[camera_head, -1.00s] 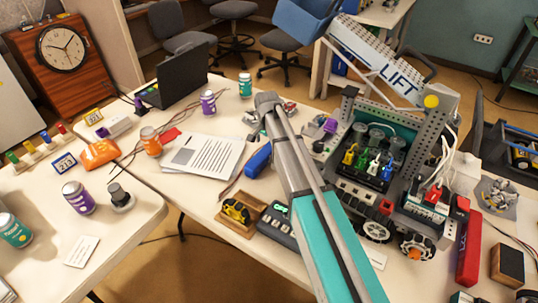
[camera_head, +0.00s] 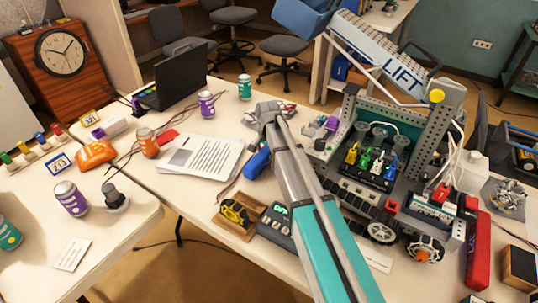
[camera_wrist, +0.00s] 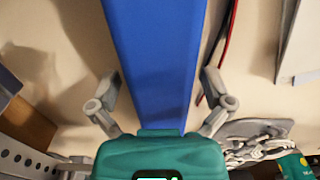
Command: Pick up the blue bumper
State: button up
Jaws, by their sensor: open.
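The blue bumper (camera_head: 256,163) lies on the table beside the paper sheets, and my arm hides its right part in the head view. In the wrist view the blue bumper (camera_wrist: 155,45) runs lengthwise from the top edge down to the gripper body. My gripper (camera_wrist: 162,80) is open, with one finger on each side of the bumper. Small gaps show between the fingers and its sides, so no grip shows. In the head view my gripper's fingers are hidden behind my arm.
A paper stack (camera_head: 205,155) lies left of the bumper. A wooden tray with a yellow item (camera_head: 236,212) and a dark meter (camera_head: 275,222) sit in front. A large wheeled robot (camera_head: 385,165) stands close on the right. Red and dark wires lie beside the bumper.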

aim_at(268, 148)
jog(key=c, duration=1.3)
jog(key=shift+r, duration=0.1)
jog(key=shift+c, duration=0.3)
notch_tip(268, 148, up, 10)
jog(key=p, duration=1)
jog(key=o, duration=0.7)
jog(key=c, duration=0.7)
jog(key=s+d+r+p, duration=0.1)
jog(key=d+r+p, duration=0.2)
jog(key=d, duration=0.7)
jog(key=shift+s+d+r+p, duration=0.2)
jog(key=shift+s+d+p, duration=0.1)
jog(key=shift+s, duration=0.1)
